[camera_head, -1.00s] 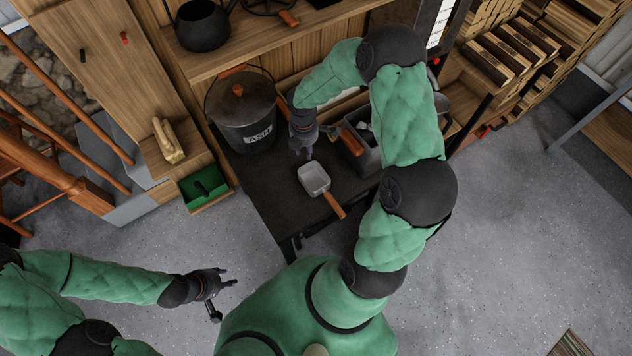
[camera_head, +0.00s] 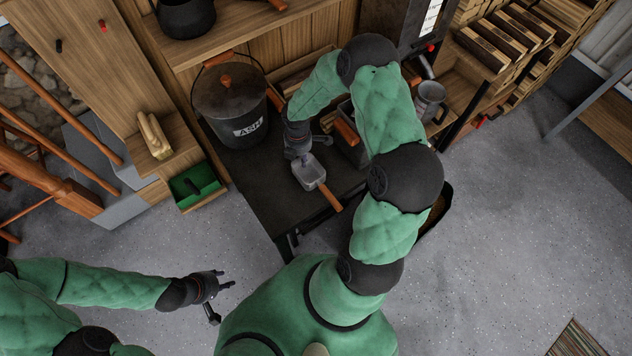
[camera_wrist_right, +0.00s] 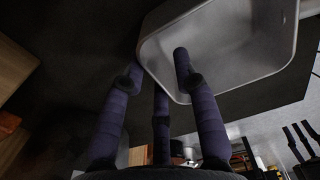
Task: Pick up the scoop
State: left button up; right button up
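The scoop (camera_head: 309,173) is a grey metal pan with a wooden handle (camera_head: 331,197). It lies on the dark bench top, its handle pointing toward the front edge. My right gripper (camera_head: 302,157) is at the far rim of the pan, pointing down. In the right wrist view the pan (camera_wrist_right: 245,45) fills the upper right, and my right gripper's fingers (camera_wrist_right: 160,75) are spread. One finger overlaps the pan's inside and the others are outside its rim; I cannot tell if they touch it. My left gripper (camera_head: 224,295) is open and empty over the floor.
A black ash bucket (camera_head: 222,95) stands left of the scoop. A dark box with a wooden handle (camera_head: 346,132) is close on the right, and a metal jug (camera_head: 430,100) stands beyond my right arm. A green dustpan-like tray (camera_head: 196,186) is at the left.

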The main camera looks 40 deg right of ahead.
jog(key=shift+r, duration=0.1)
grip_shut()
jog(key=shift+r, duration=0.1)
